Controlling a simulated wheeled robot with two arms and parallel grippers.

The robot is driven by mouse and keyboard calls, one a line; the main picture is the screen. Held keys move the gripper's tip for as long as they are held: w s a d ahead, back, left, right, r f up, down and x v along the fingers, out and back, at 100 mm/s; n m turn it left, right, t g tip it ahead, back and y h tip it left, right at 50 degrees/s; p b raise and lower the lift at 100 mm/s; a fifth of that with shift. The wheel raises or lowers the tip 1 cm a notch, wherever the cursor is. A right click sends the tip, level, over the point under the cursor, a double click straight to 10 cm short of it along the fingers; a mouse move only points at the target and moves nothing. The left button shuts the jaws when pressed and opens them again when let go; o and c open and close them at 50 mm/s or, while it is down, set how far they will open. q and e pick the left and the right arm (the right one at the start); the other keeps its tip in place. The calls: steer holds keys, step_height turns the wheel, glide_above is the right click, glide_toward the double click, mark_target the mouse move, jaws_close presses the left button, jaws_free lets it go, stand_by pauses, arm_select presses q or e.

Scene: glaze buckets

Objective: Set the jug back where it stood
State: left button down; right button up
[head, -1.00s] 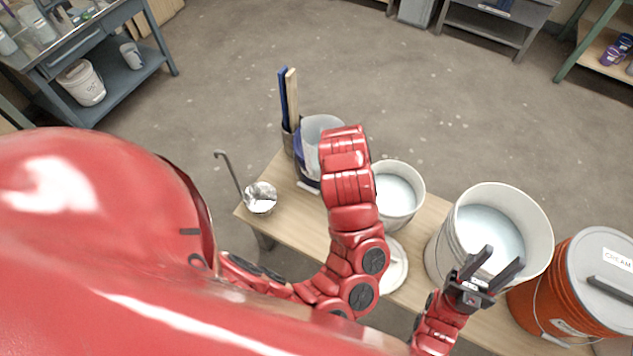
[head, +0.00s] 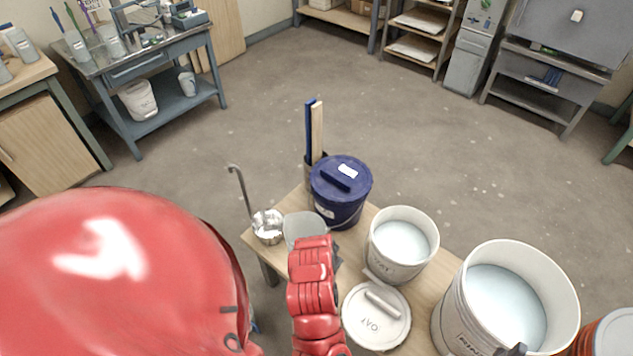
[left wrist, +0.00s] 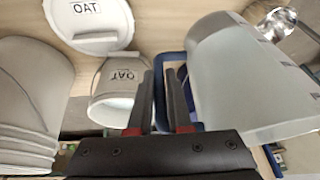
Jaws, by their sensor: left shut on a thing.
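The translucent jug (head: 303,228) is at the near-left of the dark blue lidded bucket, over the left part of the bench; I cannot tell whether it touches the bench top. It looks about upright. In the left wrist view the jug (left wrist: 240,85) fills the right side, beside the fingers. My left gripper (left wrist: 160,95) is shut on the jug, at its handle side; the grip itself is mostly hidden. In the head view my red left arm covers it. Of my right gripper only a dark fingertip (head: 515,350) shows at the bottom edge.
The blue bucket (head: 340,205), the open oat bucket (head: 398,262), its lid (head: 377,318) and a large open bucket (head: 455,318) crowd the bench (head: 437,278). A metal ladle (head: 267,227) is close left of the jug. Sticks (head: 314,132) stand behind.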

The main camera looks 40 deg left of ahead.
arm_select(q)
steer(key=s+f+b, duration=0.6)
steer(key=s+f, duration=0.4)
steer(key=f, duration=0.5)
steer(key=shift+w+a+f+b, duration=0.2)
steer(key=shift+w+f+b, duration=0.6)
steer(key=shift+w, duration=1.75)
steer(key=shift+w+a+f+b, duration=0.2)
steer(key=shift+w+f+b, duration=0.6)
steer(key=shift+w, duration=1.75)
steer(key=shift+w+a+f+b, duration=0.2)
steer(key=shift+w+f+b, duration=0.6)
steer(key=shift+w, duration=1.75)
steer(key=shift+f, duration=0.1)
steer(key=c, duration=0.8)
jaws_free()
steer(key=shift+c, duration=0.2)
